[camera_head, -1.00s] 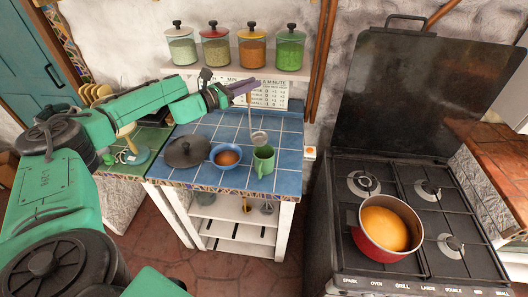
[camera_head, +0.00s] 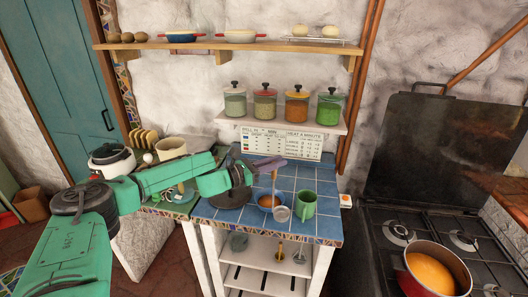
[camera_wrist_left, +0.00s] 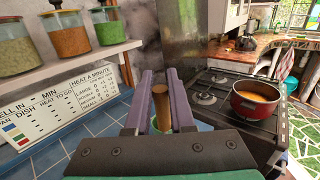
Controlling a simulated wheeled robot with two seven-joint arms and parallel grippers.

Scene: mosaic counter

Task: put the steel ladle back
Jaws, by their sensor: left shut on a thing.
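The steel ladle hangs below my left gripper (camera_head: 270,164), its wooden handle (camera_head: 274,184) held between the purple fingers. Its grey bowl (camera_head: 282,214) hangs low, between the blue bowl and the green mug in the head view; I cannot tell its exact height over the counter. In the left wrist view the handle (camera_wrist_left: 165,106) stands between the two fingers, with its lower part hidden. My right gripper is not in view.
Several jars stand on the shelf (camera_head: 230,116) behind. A red pot (camera_head: 437,278) is on the stove at right.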

